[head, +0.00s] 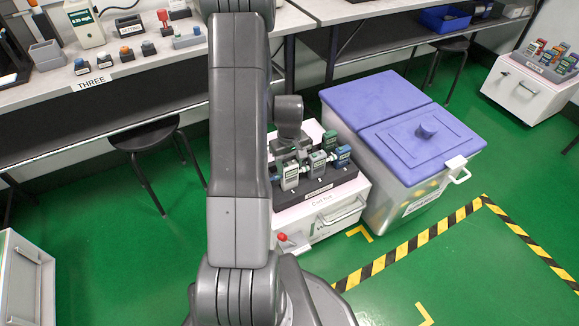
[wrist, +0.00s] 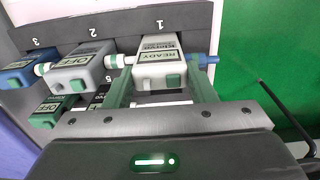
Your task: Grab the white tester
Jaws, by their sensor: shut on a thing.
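The white tester (wrist: 159,62), with a READY label and a green button, stands at the position marked 1 of a dark rack (wrist: 120,22) in the wrist view. My gripper (wrist: 160,92) has its two green fingers on either side of the tester's body, shut on it. I cannot tell whether the tester is clear of its slot.
A grey tester (wrist: 78,72) marked OFF and a blue one (wrist: 18,72) stand beside it, with more behind. The rack sits on a white drawer cart (head: 335,212). A purple-lidded bin (head: 410,145) stands close on the right. A workbench (head: 150,85) runs behind.

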